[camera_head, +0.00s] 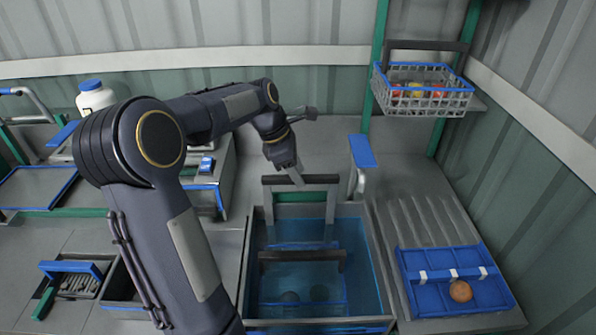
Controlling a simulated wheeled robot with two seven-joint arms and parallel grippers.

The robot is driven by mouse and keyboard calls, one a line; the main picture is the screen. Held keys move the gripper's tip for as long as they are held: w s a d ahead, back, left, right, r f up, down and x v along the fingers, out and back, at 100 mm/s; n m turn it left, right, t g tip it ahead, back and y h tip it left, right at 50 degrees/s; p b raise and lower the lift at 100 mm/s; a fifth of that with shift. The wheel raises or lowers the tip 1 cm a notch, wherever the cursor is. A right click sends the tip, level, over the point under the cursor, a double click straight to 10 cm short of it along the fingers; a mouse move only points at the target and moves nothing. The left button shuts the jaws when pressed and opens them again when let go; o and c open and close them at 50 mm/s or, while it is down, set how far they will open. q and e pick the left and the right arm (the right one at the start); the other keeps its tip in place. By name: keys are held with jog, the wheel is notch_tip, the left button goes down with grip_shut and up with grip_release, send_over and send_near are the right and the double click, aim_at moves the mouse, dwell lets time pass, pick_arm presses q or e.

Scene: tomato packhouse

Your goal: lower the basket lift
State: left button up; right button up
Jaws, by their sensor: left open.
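My left gripper (298,177) points down at the dark horizontal bar (321,180) at the back of the water tank (249,255). It is open, and its tips are at or just above the bar; I cannot tell if they touch. A second dark bar (302,256) crosses the tank lower down, with a blue-edged basket form under the water. A blue paddle-like lever (363,151) stands on a grey post behind the tank. A wire basket (430,101) with a blue rim and red and yellow fruit sits high at the right between green posts. My right gripper is out of view.
A ridged draining board (419,217) lies right of the tank, with a blue tray (431,296) holding one round brown-orange item (460,291). A white jar (94,96) stands at the left back. My left arm covers much of the left counter.

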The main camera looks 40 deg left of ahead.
pick_arm(q)
jog(key=shift+w+d+f, duration=0.1)
jog(key=shift+f, duration=0.2)
grip_shut()
notch_tip(320, 180, down, 6)
jog(key=shift+d+f+b, duration=0.1)
jog(key=shift+b, duration=0.9)
grip_release()
jog(key=shift+f, duration=0.1)
